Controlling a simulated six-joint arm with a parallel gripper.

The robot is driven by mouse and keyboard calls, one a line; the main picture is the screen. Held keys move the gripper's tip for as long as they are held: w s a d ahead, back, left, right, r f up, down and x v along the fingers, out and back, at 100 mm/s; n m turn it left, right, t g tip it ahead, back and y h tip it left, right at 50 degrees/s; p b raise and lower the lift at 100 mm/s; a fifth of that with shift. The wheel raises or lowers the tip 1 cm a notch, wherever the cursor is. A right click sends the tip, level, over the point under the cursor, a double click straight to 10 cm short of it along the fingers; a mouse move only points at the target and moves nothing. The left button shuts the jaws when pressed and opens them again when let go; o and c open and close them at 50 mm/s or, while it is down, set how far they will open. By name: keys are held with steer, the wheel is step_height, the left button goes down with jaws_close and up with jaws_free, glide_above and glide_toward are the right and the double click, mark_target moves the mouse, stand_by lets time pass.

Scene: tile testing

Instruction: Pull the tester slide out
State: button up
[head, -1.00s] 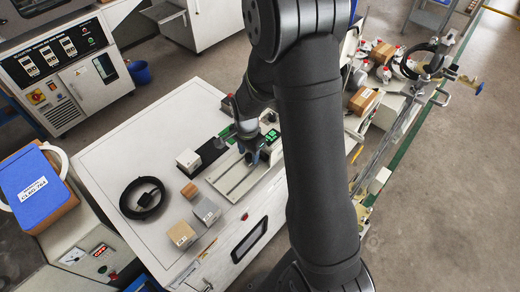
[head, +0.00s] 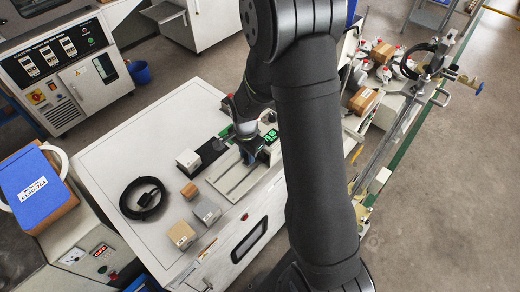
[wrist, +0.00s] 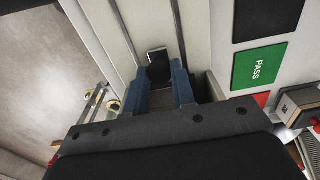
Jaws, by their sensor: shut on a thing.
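The tester (head: 269,148) has a lit green display and stands at the right side of the white bench. Its pale base with two dark rails (head: 238,185) extends toward the front left. My gripper (head: 248,157) is at the tester end of these rails. In the wrist view my gripper (wrist: 159,88) has its two blue fingers shut on the black knob (wrist: 158,69) of the tester slide. A small metal bracket (wrist: 157,52) shows just beyond the knob, between the rails. The rest of the slide is hidden by my gripper and arm.
A green PASS label (wrist: 259,65) is right of my gripper.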

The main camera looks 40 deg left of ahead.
steer(key=shift+s, duration=2.75)
steer(key=shift+s+a, duration=0.1)
steer(key=shift+s, duration=2.7)
steer(key=o, duration=0.8)
step_height(320, 180, up, 6)
